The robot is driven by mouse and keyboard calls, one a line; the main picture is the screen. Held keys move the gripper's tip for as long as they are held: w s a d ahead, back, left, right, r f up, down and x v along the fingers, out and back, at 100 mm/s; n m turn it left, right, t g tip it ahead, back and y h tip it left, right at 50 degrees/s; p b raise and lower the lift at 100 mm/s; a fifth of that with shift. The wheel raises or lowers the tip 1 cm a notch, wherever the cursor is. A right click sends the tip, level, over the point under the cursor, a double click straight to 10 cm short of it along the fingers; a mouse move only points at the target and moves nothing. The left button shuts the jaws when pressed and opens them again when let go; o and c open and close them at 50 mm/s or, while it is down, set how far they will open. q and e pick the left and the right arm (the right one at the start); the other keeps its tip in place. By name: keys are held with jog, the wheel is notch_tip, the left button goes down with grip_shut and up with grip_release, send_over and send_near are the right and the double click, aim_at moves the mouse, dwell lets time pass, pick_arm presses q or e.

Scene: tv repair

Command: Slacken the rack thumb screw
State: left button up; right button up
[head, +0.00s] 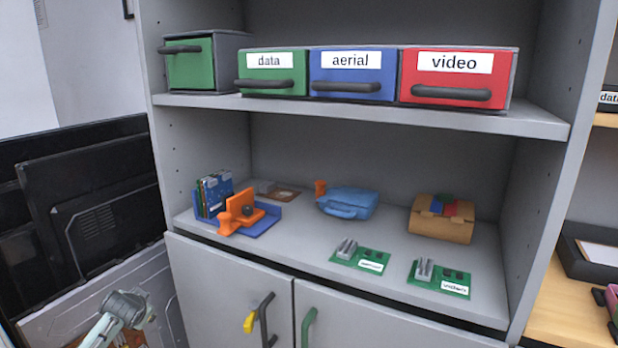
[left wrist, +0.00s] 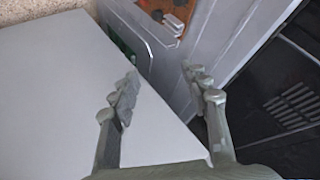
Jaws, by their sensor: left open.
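A blue rack (head: 262,220) stands at the left end of the open shelf, with several upright boards (head: 213,192) in its left side. An orange thumb screw (head: 225,224) sticks out at the rack's front, apart from any gripper. My left gripper (left wrist: 160,92) is open and empty in the left wrist view, its fingers spread. In the head view, part of my left arm (head: 125,308) shows at the lower left, below and left of the rack. My right gripper is out of view.
A blue case (head: 348,202), a brown box (head: 442,218) and two green boards (head: 360,259) share the shelf. Labelled drawers (head: 350,72) line the shelf above. Cabinet doors (head: 235,286) with handles are below. Dark TV panels (head: 105,205) lean at the left.

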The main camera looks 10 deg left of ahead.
pick_arm(q)
jog(key=s+d+f+g+h, duration=0.3)
jog(key=s+d+f, duration=1)
jog(key=s+f, duration=0.4)
jog(key=s+d+f+g, duration=0.1)
jog(key=s+d+f, duration=0.3)
jog(key=s, duration=0.4)
jog(key=s+d+f+g+h, duration=0.1)
jog(key=s+d+f, duration=0.3)
jog(key=s, duration=0.5)
jog(key=shift+d+f+h, duration=0.15)
jog(key=shift+d+h, duration=0.15)
jog(key=shift+d, duration=0.95)
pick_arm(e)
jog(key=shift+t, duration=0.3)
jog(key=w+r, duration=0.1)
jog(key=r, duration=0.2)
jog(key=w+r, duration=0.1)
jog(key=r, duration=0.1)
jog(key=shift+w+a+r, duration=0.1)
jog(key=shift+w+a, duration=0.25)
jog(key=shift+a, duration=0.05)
